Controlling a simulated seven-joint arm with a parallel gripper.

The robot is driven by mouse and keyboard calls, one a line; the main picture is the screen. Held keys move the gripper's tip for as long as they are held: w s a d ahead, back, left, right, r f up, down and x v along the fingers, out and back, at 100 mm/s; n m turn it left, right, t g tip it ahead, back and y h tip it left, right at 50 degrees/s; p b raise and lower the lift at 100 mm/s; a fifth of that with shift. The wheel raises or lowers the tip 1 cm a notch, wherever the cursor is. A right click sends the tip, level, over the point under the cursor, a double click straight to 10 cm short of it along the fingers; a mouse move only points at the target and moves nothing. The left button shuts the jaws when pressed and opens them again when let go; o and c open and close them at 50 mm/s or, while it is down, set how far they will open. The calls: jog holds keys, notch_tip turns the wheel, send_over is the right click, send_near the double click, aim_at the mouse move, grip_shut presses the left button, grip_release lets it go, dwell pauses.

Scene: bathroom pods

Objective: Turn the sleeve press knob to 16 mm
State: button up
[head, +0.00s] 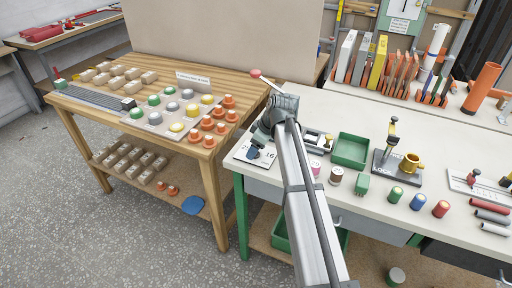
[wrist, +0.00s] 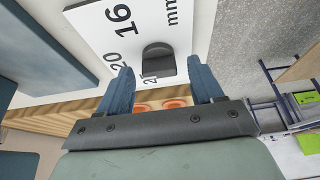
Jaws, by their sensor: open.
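The sleeve press (head: 283,104) is a grey machine with a red-ball lever, at the left end of the white bench. Its white dial plate (head: 243,152) lies at the bench corner; it also shows in the wrist view (wrist: 185,35), with the marks 20, 16 and mm readable and another number partly covered. The dark grey knob (wrist: 158,60) sits on the plate below the 16. Which mark it points at I cannot tell. My gripper (wrist: 160,72) is open, its two blue fingers at either side of the knob's near end, with gaps showing.
A wooden table (head: 215,165) with grey, green, yellow and orange parts stands left of the bench. Right of the press are a green tray (head: 351,150), several coloured cylinders and a black lock fixture (head: 398,168). Bare floor (head: 110,235) lies front left.

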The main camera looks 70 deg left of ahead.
jog(key=c, duration=1.1)
jog(key=shift+o, duration=0.2)
jog(key=shift+m, duration=0.3)
jog(key=m+t, duration=0.1)
jog(key=m, duration=0.1)
jog(key=m+t+y, duration=0.1)
jog(key=m, duration=0.2)
jog(key=shift+s+d+m, duration=0.1)
jog(key=shift+s+m, duration=0.05)
jog(key=shift+m, duration=0.15)
jog(key=m+t, duration=0.2)
jog(key=m, duration=0.3)
jog(key=shift+s+m, duration=0.1)
jog(key=shift+m, duration=0.2)
